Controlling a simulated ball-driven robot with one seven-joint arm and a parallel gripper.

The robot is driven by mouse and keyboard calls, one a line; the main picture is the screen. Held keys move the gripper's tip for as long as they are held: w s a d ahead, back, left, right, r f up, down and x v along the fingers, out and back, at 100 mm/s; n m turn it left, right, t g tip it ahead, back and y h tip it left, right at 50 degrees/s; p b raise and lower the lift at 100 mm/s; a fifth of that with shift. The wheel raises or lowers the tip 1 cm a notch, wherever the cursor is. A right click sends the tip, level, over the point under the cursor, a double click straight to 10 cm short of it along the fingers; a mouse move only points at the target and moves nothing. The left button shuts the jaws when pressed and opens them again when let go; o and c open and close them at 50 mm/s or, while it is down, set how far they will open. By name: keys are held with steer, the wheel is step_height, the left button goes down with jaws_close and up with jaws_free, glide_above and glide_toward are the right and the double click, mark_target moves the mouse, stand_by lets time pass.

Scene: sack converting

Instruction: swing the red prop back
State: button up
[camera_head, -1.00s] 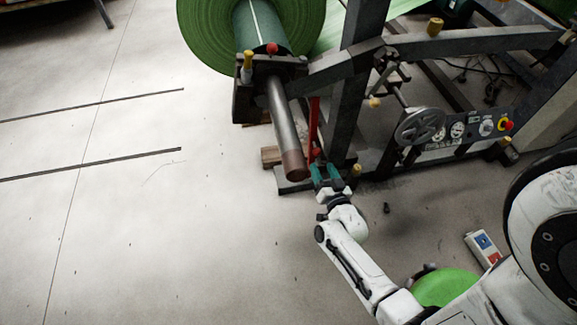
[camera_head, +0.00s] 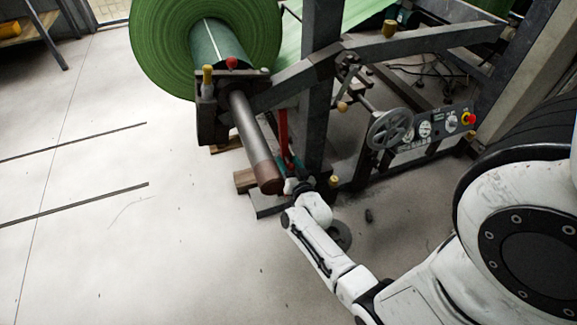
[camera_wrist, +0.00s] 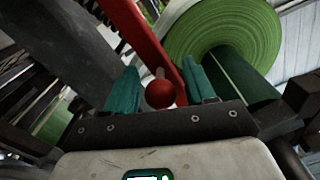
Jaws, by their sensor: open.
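The red prop (camera_head: 283,132) is a slanting bar under the roll's arm, beside the dark upright post, in the head view. In the wrist view the red prop (camera_wrist: 146,36) runs from the top left down toward my fingers. A round red knob (camera_wrist: 160,94) sits at its lower end. My gripper (camera_wrist: 162,88) is open, with one teal finger on each side of the knob and gaps showing between. In the head view my gripper (camera_head: 291,168) is low at the prop's bottom end, partly hidden by my own wrist.
The green roll (camera_head: 205,45) hangs on its shaft, whose brown-tipped bar (camera_head: 255,140) juts out just left of my gripper. The dark post (camera_head: 318,95) stands close on the right, with a handwheel (camera_head: 390,130) and control panel (camera_head: 430,130) beyond. Floor at left is clear.

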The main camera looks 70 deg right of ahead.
steer(key=shift+w+d, duration=0.1)
steer(key=shift+d, duration=0.05)
steer(key=shift+c, duration=0.2)
jaws_close()
stand_by(0.3)
